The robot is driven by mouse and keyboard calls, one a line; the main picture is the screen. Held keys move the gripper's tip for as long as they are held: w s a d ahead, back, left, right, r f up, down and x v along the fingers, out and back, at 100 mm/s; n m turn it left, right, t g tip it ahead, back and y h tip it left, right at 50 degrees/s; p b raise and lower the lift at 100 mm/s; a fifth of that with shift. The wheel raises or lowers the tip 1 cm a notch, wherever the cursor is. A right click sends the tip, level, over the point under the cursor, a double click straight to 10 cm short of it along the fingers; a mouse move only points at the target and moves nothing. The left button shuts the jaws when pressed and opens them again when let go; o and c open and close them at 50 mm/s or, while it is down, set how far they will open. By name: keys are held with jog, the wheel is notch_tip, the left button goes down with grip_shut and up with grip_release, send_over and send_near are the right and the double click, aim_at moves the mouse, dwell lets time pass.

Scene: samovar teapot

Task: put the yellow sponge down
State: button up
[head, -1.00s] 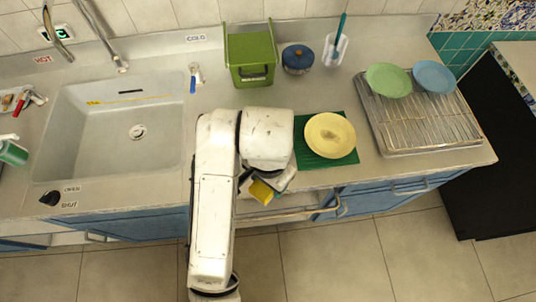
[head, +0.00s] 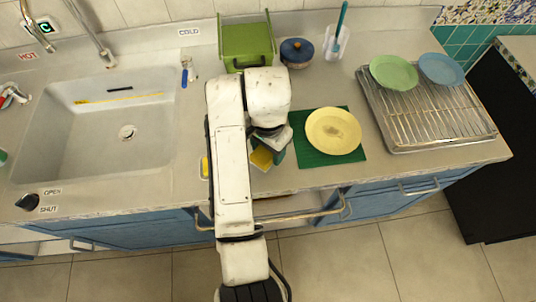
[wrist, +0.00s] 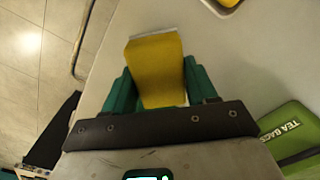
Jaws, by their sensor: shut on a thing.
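My gripper (wrist: 158,82) is shut on the yellow sponge (wrist: 156,62), with a green finger on each side of it. In the head view, the sponge (head: 261,157) shows just beyond my arm, above the counter left of the green mat (head: 310,158). Its height above the counter is hard to judge. My arm hides part of the counter around it.
A yellow plate (head: 333,131) lies on the mat. Another yellow item (head: 205,167) shows partly behind my arm. The sink (head: 60,140) is left, a green bin (head: 247,42) behind, and a drying rack (head: 440,130) with two plates right. A rail (head: 300,213) runs along the front.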

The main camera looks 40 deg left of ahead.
aim_at(268, 153)
jog(key=shift+w+a+f, duration=0.3)
jog(key=shift+f, duration=0.2)
jog(key=shift+w+a+f, duration=0.25)
jog(key=shift+w+f, duration=0.05)
jog(key=shift+f, duration=0.2)
jog(key=shift+f+p, duration=0.35)
jog(key=shift+f, duration=1.05)
jog(key=shift+f, duration=0.15)
jog(key=o, duration=0.9)
notch_tip(268, 153, up, 12)
jog(key=shift+r, duration=0.2)
jog(key=shift+d, duration=0.1)
